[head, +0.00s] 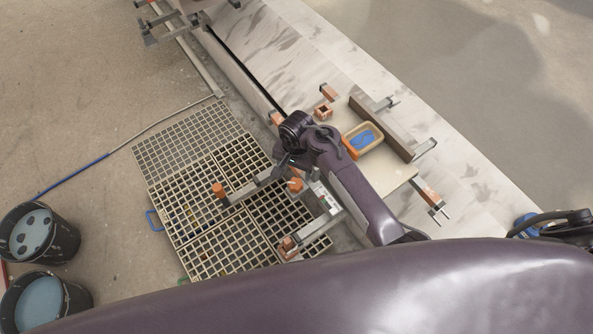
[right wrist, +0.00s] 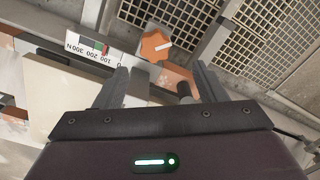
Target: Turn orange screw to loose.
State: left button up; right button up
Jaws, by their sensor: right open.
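The orange screw is a lobed knob (right wrist: 155,46) with a white pointer line, near the top centre of the right wrist view. In the head view it is the small orange knob (head: 295,184) just below my right wrist. A white scale (right wrist: 88,50) marked 100, 200, 300N with a red indicator lies beside it. My right gripper (right wrist: 160,76) is open, with its two fingers spread and the knob beyond them, roughly in line with the gap. No contact with the knob is visible. In the head view my right gripper (head: 284,163) is partly hidden by its own wrist. My left gripper is not visible.
Slotted grates (head: 190,145) lie under the clamp bars. A tan tray with blue content (head: 377,128) sits right of my wrist. Orange-ended clamps (head: 428,192) stand around. Two black buckets (head: 68,236) are at the lower left. Open floor (head: 70,70) lies at the upper left.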

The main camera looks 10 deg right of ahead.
aim_at(295, 183)
jog(key=shift+s+d+n, duration=0.1)
jog(key=shift+s+n, duration=0.1)
jog(key=shift+n, duration=0.1)
jog(key=shift+f, duration=0.4)
notch_tip(295, 183, down, 7)
jog(key=shift+r+b, duration=0.1)
jog(key=shift+b, duration=0.65)
jog(key=shift+c, duration=0.4)
jog(key=c, duration=0.9)
